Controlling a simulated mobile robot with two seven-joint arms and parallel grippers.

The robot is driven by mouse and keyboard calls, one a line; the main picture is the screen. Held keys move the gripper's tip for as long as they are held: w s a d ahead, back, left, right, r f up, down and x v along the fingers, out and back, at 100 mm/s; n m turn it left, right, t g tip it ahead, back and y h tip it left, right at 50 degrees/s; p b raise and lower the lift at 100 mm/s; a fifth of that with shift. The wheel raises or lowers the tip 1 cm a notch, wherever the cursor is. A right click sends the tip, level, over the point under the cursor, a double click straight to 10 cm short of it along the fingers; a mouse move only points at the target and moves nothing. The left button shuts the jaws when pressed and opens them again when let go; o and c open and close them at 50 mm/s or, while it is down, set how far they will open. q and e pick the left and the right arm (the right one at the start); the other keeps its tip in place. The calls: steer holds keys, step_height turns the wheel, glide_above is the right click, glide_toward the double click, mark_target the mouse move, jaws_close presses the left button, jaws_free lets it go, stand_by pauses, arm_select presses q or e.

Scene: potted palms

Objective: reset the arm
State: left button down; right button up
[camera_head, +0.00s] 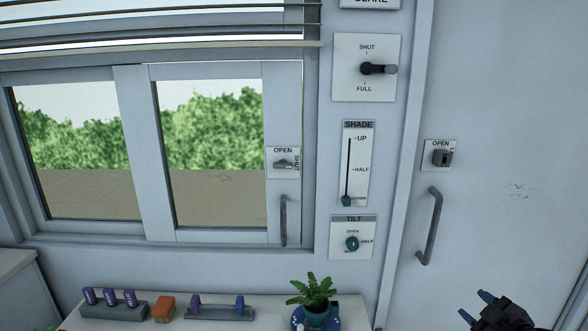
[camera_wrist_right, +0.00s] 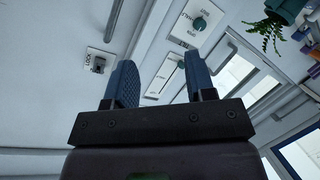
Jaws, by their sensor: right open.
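My right gripper (camera_head: 478,306) is at the lower right of the head view, in front of the door and below its handle. Its two blue fingers stand apart with nothing between them. The right wrist view also shows the open fingers (camera_wrist_right: 155,85), with the wall panels beyond them and no contact. My left gripper is in neither view.
A potted palm (camera_head: 318,313) stands on the counter (camera_head: 262,318), beside a rack (camera_head: 220,313) and an orange block (camera_head: 163,308). The window handle (camera_head: 283,220) and door handle (camera_head: 430,226) stick out. The shade slider (camera_head: 347,200) and tilt knob (camera_head: 352,243) are between them.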

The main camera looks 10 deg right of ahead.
steer(key=s+a+f+m+g, duration=0.1)
steer(key=s+a+f+m, duration=0.1)
steer(key=s+a+f, duration=0.2)
steer(key=s+a+f+m+g+y, duration=0.1)
steer(key=s+a+f, duration=0.3)
steer(key=a+f, duration=0.5)
steer(key=s+a+f+m+g, duration=0.1)
steer(key=s+a+f+m, duration=0.1)
steer(key=s+a+f, duration=0.2)
steer(key=a+f, duration=0.3)
steer(key=a, duration=0.1)
steer(key=shift+s+a+m, duration=0.35)
steer(key=shift+a+m, duration=0.05)
steer(key=shift+o, duration=0.3)
steer(key=shift+f+g, duration=0.1)
steer(key=shift+g, duration=0.2)
